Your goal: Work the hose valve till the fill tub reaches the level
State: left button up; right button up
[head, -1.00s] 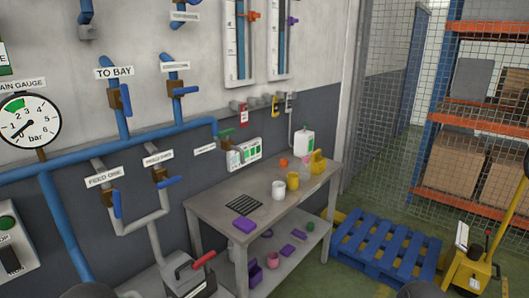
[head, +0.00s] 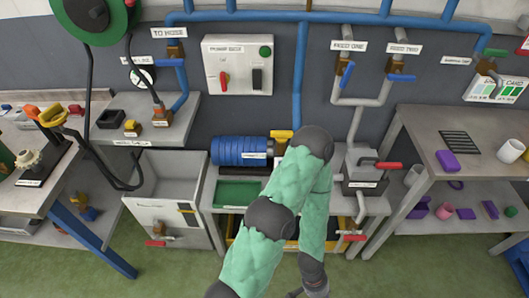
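The fill tub (head: 150,160) is a grey open box left of centre. Its inside looks grey, and I cannot make out a water level. A yellow-marked strip (head: 187,208) and a red-handled tap (head: 157,242) are on its front. A black hose (head: 100,165) hangs from a green reel (head: 85,12) and bends at the tub's left wall. The valve under the "TO HOSE" label (head: 172,33) has a blue handle (head: 168,62), which lies roughly level. One of my green-padded arms rises at bottom centre, apart from the valve and folded downward. Neither gripper's fingers show.
A pump with a blue motor (head: 240,151) stands right of the tub, partly behind my arm. A left bench (head: 25,195) holds fittings. Green floor in front is clear.

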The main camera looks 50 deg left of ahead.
aim_at(172, 61)
jog(key=u, duration=2.75)
jog(key=i+j+u, duration=0.15)
jog(key=k+j, duration=0.05)
